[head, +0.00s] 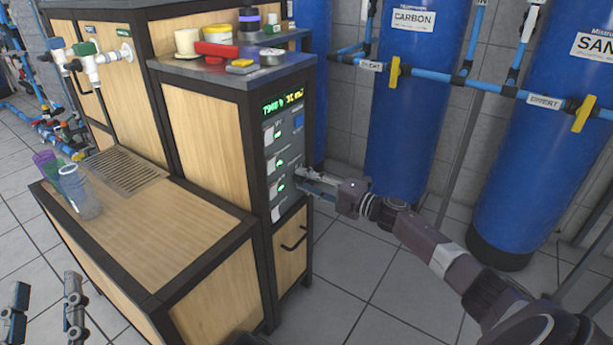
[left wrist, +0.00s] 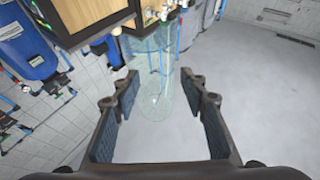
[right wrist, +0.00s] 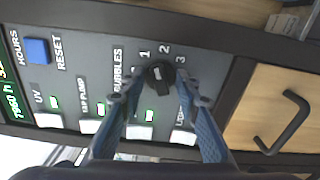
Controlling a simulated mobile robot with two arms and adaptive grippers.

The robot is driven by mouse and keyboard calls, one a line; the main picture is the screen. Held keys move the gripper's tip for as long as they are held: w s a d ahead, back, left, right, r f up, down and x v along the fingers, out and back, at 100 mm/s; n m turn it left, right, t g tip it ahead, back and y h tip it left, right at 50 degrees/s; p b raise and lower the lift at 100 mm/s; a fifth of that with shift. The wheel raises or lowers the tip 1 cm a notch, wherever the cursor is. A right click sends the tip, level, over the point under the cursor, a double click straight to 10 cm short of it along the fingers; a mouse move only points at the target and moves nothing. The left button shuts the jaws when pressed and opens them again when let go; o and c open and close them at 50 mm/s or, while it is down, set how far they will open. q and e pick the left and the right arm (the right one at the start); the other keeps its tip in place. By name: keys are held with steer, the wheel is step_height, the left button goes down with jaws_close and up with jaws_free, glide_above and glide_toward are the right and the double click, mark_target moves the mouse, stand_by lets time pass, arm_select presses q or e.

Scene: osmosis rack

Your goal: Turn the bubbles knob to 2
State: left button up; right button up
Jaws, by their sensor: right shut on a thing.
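The bubbles knob (right wrist: 160,76) is a small round black knob on the grey control panel (right wrist: 75,75), below the numbers 1, 2 and 3 in the right wrist view. A small pale mark shows on its face, but I cannot tell its exact setting. My right gripper (right wrist: 160,100) is shut on the knob, one finger on each side. In the head view my right gripper (head: 303,182) is at the panel's right edge and hides the knob. My left gripper (head: 42,308) is open and empty at the lower left; its spread fingers show in the left wrist view (left wrist: 163,90).
White switches with green lights (right wrist: 93,124) and a blue reset button (right wrist: 37,50) are near the knob. A black drawer handle (right wrist: 290,122) is on the wooden front beside the panel. Blue tanks (head: 405,110) stand behind my right arm.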

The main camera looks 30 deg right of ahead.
steer(key=shift+d+r+m+p, duration=0.15)
steer(key=shift+m+p, duration=0.5)
steer(key=shift+m, duration=0.35)
steer(key=shift+m+p, duration=0.7)
steer(key=shift+m, duration=0.4)
arm_select(q)
step_height(320, 180, down, 16)
steer(key=a+g+y, duration=0.2)
steer(key=g+y, duration=0.1)
steer(key=g, duration=0.5)
steer(key=shift+s+a+f, duration=0.15)
steer(key=shift+s+f, duration=0.05)
steer(key=shift+f, duration=0.05)
arm_select(e)
steer(key=o, duration=0.9)
steer(key=shift+s, duration=0.1)
steer(key=v, duration=1.1)
steer(key=shift+s+d, duration=0.1)
steer(key=shift+s, duration=0.3)
